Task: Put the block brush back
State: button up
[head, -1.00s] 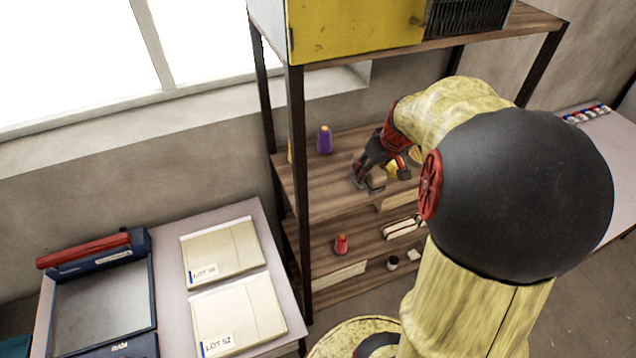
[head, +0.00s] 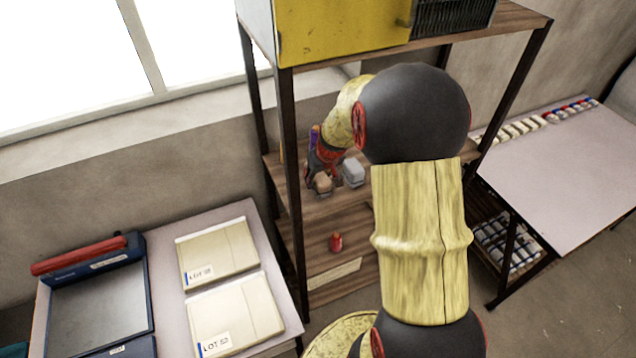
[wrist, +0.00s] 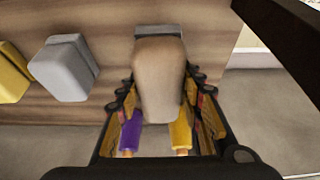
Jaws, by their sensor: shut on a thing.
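The block brush (head: 322,184) has a tan, rounded wooden body. In the wrist view the brush (wrist: 160,85) sits between my fingers, with a grey part at its far end. My gripper (head: 318,171), also in the wrist view (wrist: 159,95), is shut on it at the left part of the upper wooden shelf (head: 345,199). A grey block (head: 352,172) stands just right of the brush; it also shows in the wrist view (wrist: 65,70). I cannot tell whether the brush touches the shelf.
A yellow block (wrist: 12,73) is beyond the grey one. The dark rack post (head: 290,190) is close on the left. A red bottle (head: 336,242) stands on the shelf below.

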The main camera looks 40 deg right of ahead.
jog(key=shift+f, duration=1.5)
jog(key=shift+f, duration=0.1)
jog(key=shift+f+b, duration=0.1)
jog(key=shift+b, duration=0.25)
jog(key=o, duration=1.1)
jog(key=shift+r+p, duration=0.3)
jog(key=shift+r, duration=0.1)
jog(key=v, duration=1.1)
jog(key=shift+s+r, duration=0.2)
jog(key=shift+r, duration=0.05)
